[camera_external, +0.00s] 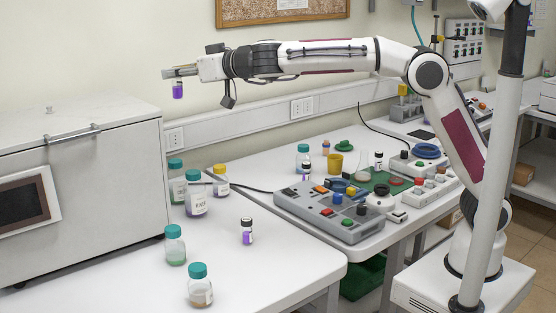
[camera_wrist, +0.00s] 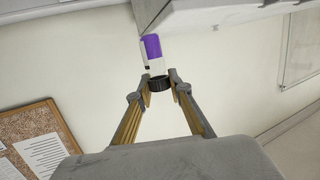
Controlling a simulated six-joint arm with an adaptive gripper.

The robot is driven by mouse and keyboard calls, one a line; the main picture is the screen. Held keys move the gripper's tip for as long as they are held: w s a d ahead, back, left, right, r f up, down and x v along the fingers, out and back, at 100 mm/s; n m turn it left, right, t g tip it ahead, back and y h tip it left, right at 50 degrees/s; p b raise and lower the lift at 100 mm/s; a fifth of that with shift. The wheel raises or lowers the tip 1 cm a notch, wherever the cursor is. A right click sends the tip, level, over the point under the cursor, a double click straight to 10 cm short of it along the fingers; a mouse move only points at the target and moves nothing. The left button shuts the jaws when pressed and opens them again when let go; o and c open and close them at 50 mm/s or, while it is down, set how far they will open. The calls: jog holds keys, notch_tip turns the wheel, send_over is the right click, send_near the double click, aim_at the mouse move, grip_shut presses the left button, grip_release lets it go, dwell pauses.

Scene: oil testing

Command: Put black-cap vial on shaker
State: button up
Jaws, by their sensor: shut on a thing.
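My gripper (camera_external: 172,71) is high at the left of the external view, with its fingers pointing left. It is shut on a vial with a purple band (camera_external: 178,90), which hangs below the fingertips in free air. In the wrist view the vial's black cap (camera_wrist: 158,84) sits between the fingertips, and the purple and white body (camera_wrist: 152,48) extends beyond them. A second dark-capped vial with purple (camera_external: 246,232) stands upright on the front table, and another dark-capped vial (camera_external: 378,160) stands on the rear table. I cannot tell for sure which device is the shaker.
A large white cabinet (camera_external: 85,190) stands at the left. Several teal-capped bottles (camera_external: 196,200) and a yellow-capped bottle (camera_external: 220,182) stand on the front table. A grey console (camera_external: 300,203) with coloured knobs sits on the rear table. The front table (camera_external: 285,275) has free room at right.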

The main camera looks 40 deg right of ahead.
jog(key=s+a+f+n+y, duration=0.1)
jog(key=s+a+f, duration=1)
jog(key=f, duration=0.3)
jog(key=s+a+f+n+g+y, duration=0.1)
jog(key=s+a+f+y, duration=0.1)
jog(key=s+a+f, duration=1)
notch_tip(320, 180, down, 2)
jog(key=shift+s+a+f, duration=0.15)
jog(key=shift+a+f, duration=0.05)
jog(key=shift+a, duration=0.85)
jog(key=shift+f+g, duration=0.1)
jog(key=shift+g, duration=0.2)
notch_tip(320, 180, down, 6)
jog(key=shift+f, duration=1.9)
jog(key=shift+f, duration=0.2)
